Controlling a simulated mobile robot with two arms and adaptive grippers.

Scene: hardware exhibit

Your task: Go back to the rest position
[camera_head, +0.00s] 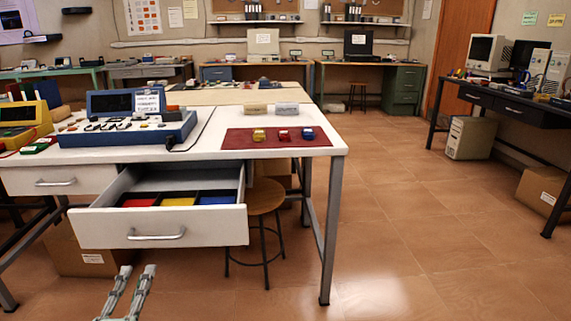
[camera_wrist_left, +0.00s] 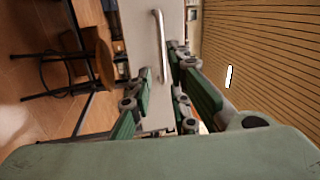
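My left gripper (camera_head: 137,271) is low at the bottom of the head view, in front of and below the open white drawer (camera_head: 90,228). Its two fingers stand apart with nothing between them. In the left wrist view the left gripper (camera_wrist_left: 160,62) is also open, and the drawer's metal handle (camera_wrist_left: 157,35) shows beyond the fingertips. In the head view the handle (camera_head: 156,235) is clear of the fingers. The drawer is pulled out and holds red, yellow and blue sections. My right gripper is in neither view.
The white table (camera_head: 215,145) carries a blue console (camera_head: 128,130) and a dark red mat (camera_head: 240,147) with three small coloured items. A round stool (camera_head: 264,197) stands under it. A cardboard box (camera_head: 85,250) is below the drawer. The tiled floor (camera_head: 420,220) at right is clear.

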